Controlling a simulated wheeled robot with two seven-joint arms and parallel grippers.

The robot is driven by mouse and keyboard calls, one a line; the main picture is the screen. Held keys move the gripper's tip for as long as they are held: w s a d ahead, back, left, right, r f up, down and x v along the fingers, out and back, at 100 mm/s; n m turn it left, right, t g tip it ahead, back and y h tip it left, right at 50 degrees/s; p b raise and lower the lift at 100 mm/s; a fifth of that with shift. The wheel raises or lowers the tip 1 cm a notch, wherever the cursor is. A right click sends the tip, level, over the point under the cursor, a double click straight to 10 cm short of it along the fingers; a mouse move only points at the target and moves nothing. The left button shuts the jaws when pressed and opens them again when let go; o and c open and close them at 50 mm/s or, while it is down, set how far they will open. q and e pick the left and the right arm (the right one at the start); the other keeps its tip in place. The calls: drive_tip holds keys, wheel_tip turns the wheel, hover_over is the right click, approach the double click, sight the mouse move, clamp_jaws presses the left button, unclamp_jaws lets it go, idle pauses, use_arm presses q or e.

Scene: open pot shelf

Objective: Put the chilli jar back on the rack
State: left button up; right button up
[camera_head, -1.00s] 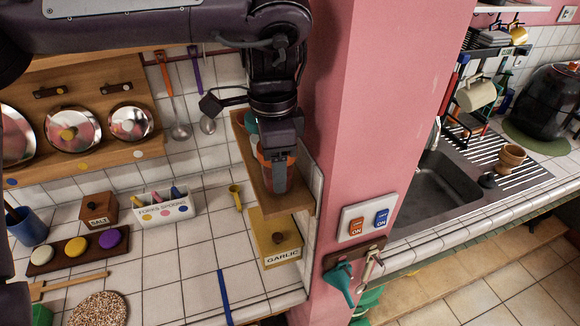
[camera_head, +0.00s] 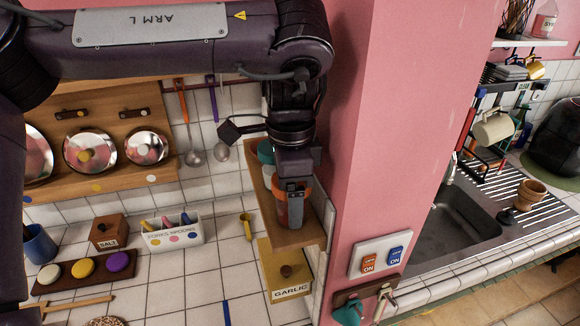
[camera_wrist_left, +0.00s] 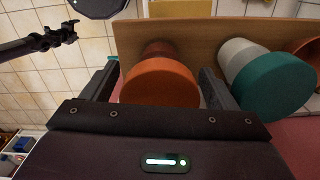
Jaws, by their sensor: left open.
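The orange-lidded jar (camera_head: 280,209), which I take to be the chilli jar, stands on the wooden wall rack (camera_head: 298,240) beside the pink pillar. Its label is not readable. My left gripper (camera_head: 293,192) comes down over it from above. In the left wrist view the orange lid (camera_wrist_left: 160,84) sits between the two open fingers, with a small gap visible on the right side. A jar with a teal lid (camera_wrist_left: 275,88) stands beside it on the rack (camera_wrist_left: 205,35). My right gripper is not in view.
A drawer box labelled garlic (camera_head: 290,272) is below the rack. The pillar (camera_head: 385,130) stands close on the right. The tiled counter has free room near the front.

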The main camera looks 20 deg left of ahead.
use_arm(q)
wheel_tip(320, 180, up, 12)
drive_tip(key=shift+f+p, duration=0.2)
drive_tip(key=shift+p, duration=0.15)
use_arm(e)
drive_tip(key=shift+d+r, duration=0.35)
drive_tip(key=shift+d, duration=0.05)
